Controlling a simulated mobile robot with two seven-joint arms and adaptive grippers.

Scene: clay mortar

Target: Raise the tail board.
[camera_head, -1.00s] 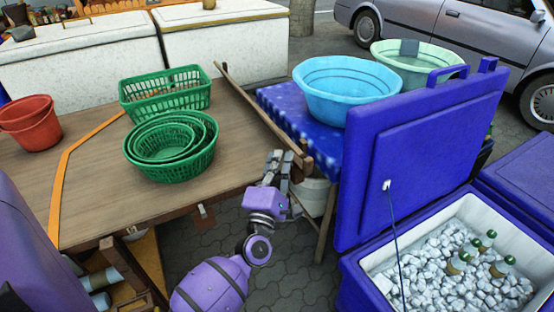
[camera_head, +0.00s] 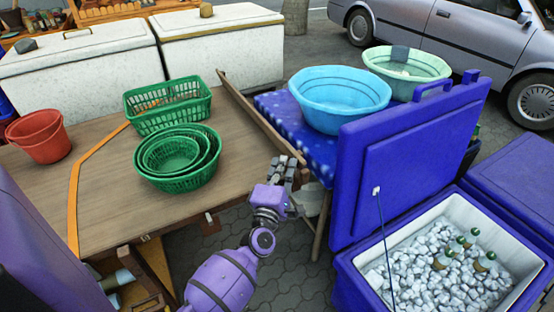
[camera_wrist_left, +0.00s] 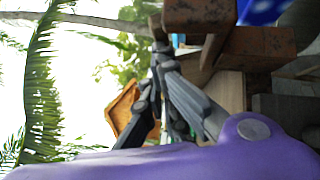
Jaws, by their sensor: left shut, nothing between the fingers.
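The tail board (camera_head: 255,118) shows in the head view as a long brown wooden plank along the right edge of the wooden cart bed (camera_head: 90,180). It slants from beside the green basket toward the blue table. My left gripper (camera_head: 288,166) is shut and empty at the near end of the board. I cannot tell whether it touches the wood. In the left wrist view the closed fingers (camera_wrist_left: 160,62) are close to dark brown wooden pieces (camera_wrist_left: 200,14). The board's lower side is hidden. My right gripper is not in view.
Green baskets (camera_head: 178,160) and red buckets (camera_head: 38,137) stand on the bed. Right of the board, a blue table (camera_head: 268,102) bears a light blue basin (camera_head: 338,100) and a pale green basin. A blue cooler (camera_head: 345,275) of ice stands open in front, its lid (camera_head: 405,150) upright.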

